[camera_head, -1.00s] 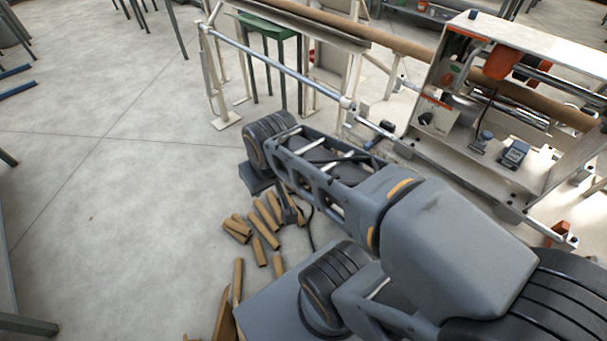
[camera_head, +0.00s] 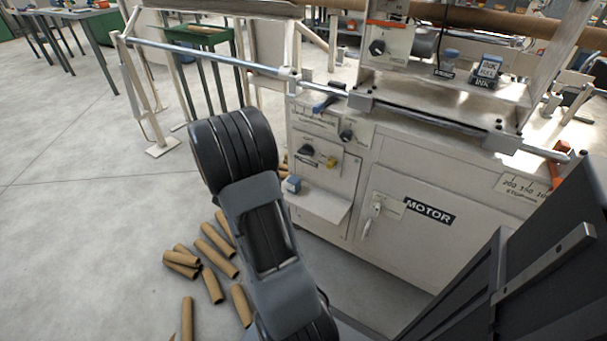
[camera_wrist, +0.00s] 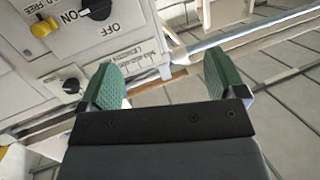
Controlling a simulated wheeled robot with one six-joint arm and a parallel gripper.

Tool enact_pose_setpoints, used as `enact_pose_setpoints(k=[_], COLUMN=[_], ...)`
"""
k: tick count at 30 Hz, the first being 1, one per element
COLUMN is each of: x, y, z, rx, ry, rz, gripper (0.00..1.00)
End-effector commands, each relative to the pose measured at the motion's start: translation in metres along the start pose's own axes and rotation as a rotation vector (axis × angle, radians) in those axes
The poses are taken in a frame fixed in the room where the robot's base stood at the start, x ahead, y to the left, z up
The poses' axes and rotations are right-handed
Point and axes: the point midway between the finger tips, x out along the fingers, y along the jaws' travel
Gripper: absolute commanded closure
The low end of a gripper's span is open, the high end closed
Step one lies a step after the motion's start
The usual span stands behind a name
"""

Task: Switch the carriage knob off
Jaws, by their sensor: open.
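In the head view a black knob (camera_head: 377,47) sits on the pale panel of the carriage above the front rail. My gripper (camera_wrist: 157,84) shows in the wrist view, its green fingers spread wide with nothing between them. Beyond and left of it is a pale panel with a black knob (camera_wrist: 97,8) beside ON and OFF marks, a yellow knob (camera_wrist: 43,28) and another black knob (camera_wrist: 71,86) near the left finger. I cannot tell for certain which head-view knobs these are. In the head view my arm hides the gripper.
The machine cabinet (camera_head: 408,225) marked MOTOR has a front panel with black knobs (camera_head: 307,150) and a yellow knob (camera_head: 331,162). A small shelf (camera_head: 318,205) juts out below. Cardboard tubes (camera_head: 218,238) lie on the floor. The floor at left is open.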

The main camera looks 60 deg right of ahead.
Motion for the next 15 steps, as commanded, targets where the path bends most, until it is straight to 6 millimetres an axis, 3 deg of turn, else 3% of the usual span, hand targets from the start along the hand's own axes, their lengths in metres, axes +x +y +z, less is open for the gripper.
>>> enact_pose_setpoints(k=[1,4,11,15], x=[0.011,0.02,0.034,0.053], y=[0.018,0.044,0.071,0.079], z=[0.024,0.037,0.046,0.042], rx=[-0.013,-0.04,-0.07,-0.07], ry=[0.038,0.104,0.17,0.176], rz=[0.07,0.177,0.285,0.291], gripper=[0.11,0.11,0.11,0.11])
